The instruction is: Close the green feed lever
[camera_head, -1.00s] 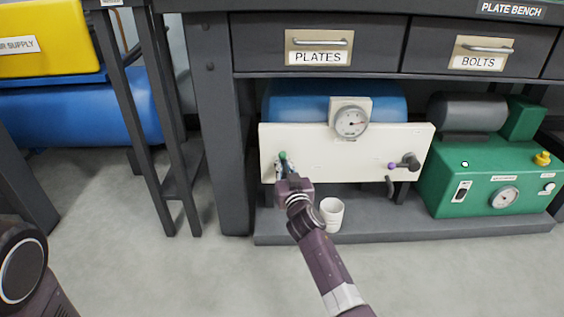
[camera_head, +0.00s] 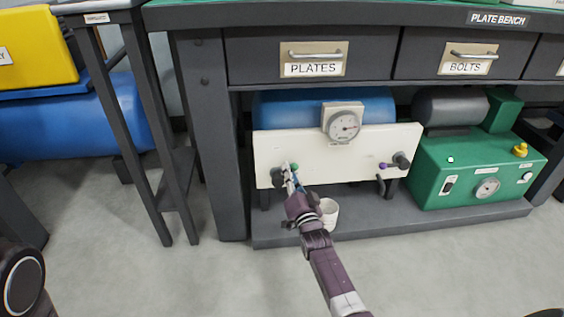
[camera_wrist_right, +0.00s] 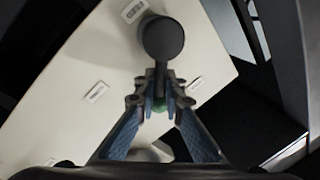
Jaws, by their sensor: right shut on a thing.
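The green feed lever shows its green knob (camera_head: 294,166) at the left of a cream panel (camera_head: 345,155) under the bench. Its dark round hub (camera_head: 278,178) sits just left of and below the knob. My right gripper (camera_head: 291,178) is at the lever, its fingers close about it. In the right wrist view, the dark hub (camera_wrist_right: 162,38) is ahead, and the lever's arm runs from it between my two blue-padded fingers (camera_wrist_right: 160,95). The green knob (camera_wrist_right: 160,107) shows partly between them. My left gripper is out of view.
A purple-knobbed lever (camera_head: 384,166) is at the panel's right, a gauge (camera_head: 343,125) at its top. A white cup (camera_head: 329,212) stands on the low shelf, close behind my right arm. A green pump unit (camera_head: 480,170) is at right; bench legs (camera_head: 210,140) flank the left.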

